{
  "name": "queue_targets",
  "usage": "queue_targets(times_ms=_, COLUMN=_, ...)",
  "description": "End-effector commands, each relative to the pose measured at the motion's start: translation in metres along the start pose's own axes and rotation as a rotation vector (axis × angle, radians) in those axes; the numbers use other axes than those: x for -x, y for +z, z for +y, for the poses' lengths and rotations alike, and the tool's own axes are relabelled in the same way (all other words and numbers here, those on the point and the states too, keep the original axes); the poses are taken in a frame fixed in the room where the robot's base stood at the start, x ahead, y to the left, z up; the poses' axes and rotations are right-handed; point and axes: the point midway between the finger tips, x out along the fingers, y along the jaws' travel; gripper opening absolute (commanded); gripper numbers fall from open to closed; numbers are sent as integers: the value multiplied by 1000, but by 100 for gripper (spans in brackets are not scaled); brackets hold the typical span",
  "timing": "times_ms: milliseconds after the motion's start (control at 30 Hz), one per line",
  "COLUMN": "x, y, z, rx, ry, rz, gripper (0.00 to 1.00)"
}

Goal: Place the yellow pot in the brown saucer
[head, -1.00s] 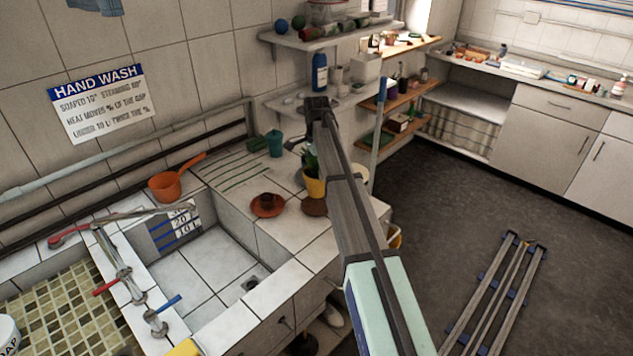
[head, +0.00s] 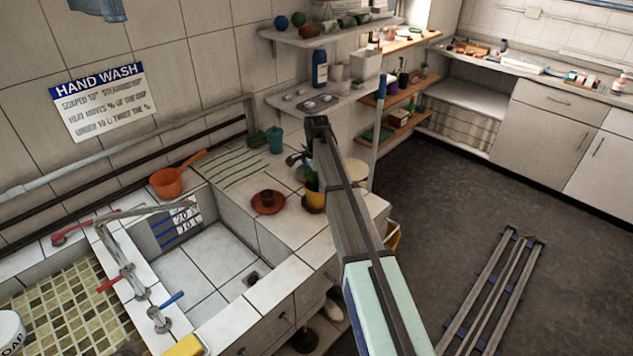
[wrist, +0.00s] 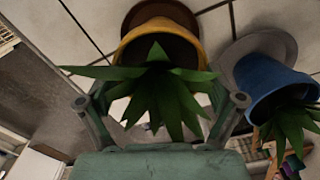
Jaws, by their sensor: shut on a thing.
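The yellow pot (head: 316,200) with its spiky green plant is low over the counter right of the sink. In the wrist view the yellow pot (wrist: 185,28) is upper centre, its leaves spreading between the fingers. My gripper (wrist: 160,100) is shut on the yellow pot; leaves partly hide the contact. The brown saucer (wrist: 143,12) shows just beyond the pot's rim, and in the head view its edge (head: 306,208) shows under the pot. The pot is over or on it; I cannot tell whether its base touches. My arm hides part of the pot.
The sink (head: 200,270) lies left.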

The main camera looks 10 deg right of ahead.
Motion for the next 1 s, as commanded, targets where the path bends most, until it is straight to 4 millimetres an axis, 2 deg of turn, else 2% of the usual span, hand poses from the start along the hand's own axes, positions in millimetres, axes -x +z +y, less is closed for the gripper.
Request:
queue_targets(times_ms=33, x=-2, y=0, z=0, rx=0, ry=0, rz=0, gripper=22)
queue_targets(times_ms=67, x=-2, y=0, z=0, rx=0, ry=0, rz=0, gripper=99)
queue_targets(times_ms=400, x=-1, y=0, z=0, rx=0, ry=0, rz=0, gripper=100)
queue_targets(times_ms=567, x=6, y=0, z=-1, rx=0, ry=-2, rz=0, gripper=100)
queue_targets(times_ms=733, x=29, y=0, z=-1, rx=0, ry=-3, rz=1, gripper=100)
queue_targets(times_ms=1000, x=81, y=0, z=-2, rx=0, ry=-3, rz=1, gripper=100)
